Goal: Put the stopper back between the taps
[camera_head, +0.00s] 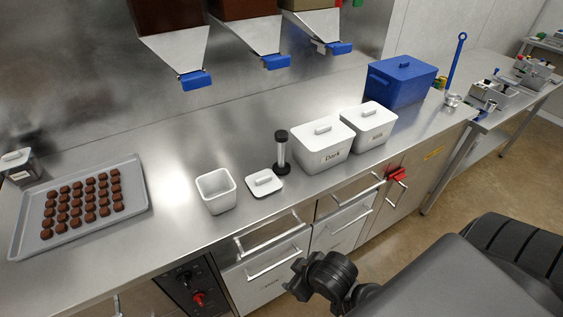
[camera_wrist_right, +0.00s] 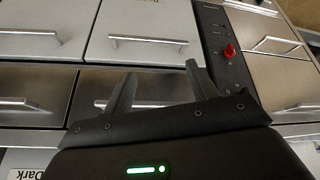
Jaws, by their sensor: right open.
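Blue taps (camera_head: 196,81), (camera_head: 276,61) and (camera_head: 339,48) sit at the ends of metal hoppers above the counter. I cannot pick out a stopper for certain. An upright cylinder with black ends and a pale middle (camera_head: 282,153) stands on the counter, to the right of a flat white lid (camera_head: 264,183). My right gripper (camera_wrist_right: 160,69) is open and empty, in front of the drawer fronts in the right wrist view. In the head view my right gripper (camera_head: 299,286) is dark and low, off the counter's front. My left gripper is not in view.
A tray of chocolates (camera_head: 140,184) lies at the left. An open white tub (camera_head: 216,192), white lidded boxes (camera_head: 323,148) and (camera_head: 368,126), and a blue lidded box (camera_head: 402,78) stand along the counter. Drawer handles (camera_head: 272,264) stick out in front.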

